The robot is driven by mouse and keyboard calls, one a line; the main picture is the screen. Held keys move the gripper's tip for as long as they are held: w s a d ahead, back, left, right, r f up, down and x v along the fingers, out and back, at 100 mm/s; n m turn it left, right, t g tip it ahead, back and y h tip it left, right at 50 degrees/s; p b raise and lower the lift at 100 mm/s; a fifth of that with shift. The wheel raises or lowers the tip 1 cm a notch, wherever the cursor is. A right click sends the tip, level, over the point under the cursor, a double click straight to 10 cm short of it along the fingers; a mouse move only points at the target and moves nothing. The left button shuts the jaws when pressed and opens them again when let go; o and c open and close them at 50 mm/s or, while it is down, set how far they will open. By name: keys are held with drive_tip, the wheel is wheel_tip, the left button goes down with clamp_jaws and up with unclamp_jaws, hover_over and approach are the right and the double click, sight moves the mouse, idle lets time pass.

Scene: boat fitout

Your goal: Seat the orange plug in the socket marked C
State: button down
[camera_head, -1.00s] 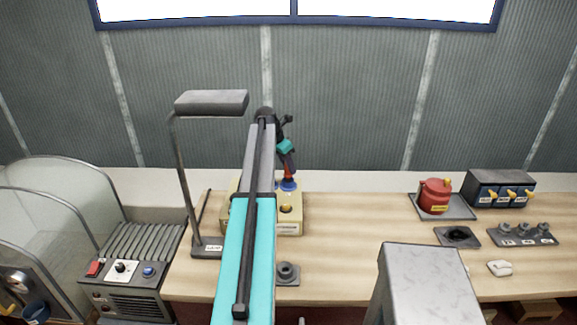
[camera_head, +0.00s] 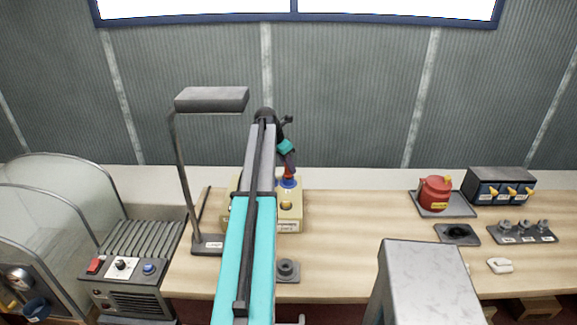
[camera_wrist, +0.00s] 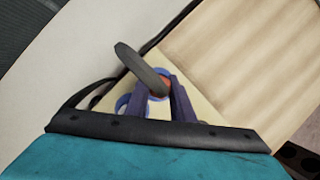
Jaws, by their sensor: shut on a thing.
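The orange plug (camera_head: 289,172) is under my gripper (camera_head: 289,166), mostly hidden by it. In the wrist view, my gripper's dark fingers (camera_wrist: 167,98) are shut around the plug, and a bit of its orange side (camera_wrist: 164,84) shows. A dark grey rounded piece lies across the fingertips. The plug is over or in a blue-ringed socket (camera_head: 289,184) at the back of a beige socket block (camera_head: 291,227). I cannot tell how deep it sits. Another blue ring (camera_wrist: 124,104) shows in the wrist view. The block's labels are too small to read, so socket C cannot be picked out.
My arm hides the block's left part. A lamp stand (camera_head: 207,246) is to the left. A grey round fixture (camera_head: 287,269) is in front of the block. A red pot (camera_head: 435,193) and a dark switch box (camera_head: 502,188) stand at right. The bench middle is clear.

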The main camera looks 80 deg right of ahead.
drive_tip(key=shift+f, duration=0.25)
idle(0.4)
drive_tip(key=c, duration=1.5)
unclamp_jaws()
drive_tip(key=shift+o, duration=0.2)
drive_tip(key=shift+r, duration=0.1)
drive_tip(key=b+v, duration=0.4)
drive_tip(key=v, duration=0.9)
drive_tip(key=shift+a+r, duration=0.25)
drive_tip(key=shift+w, duration=0.15)
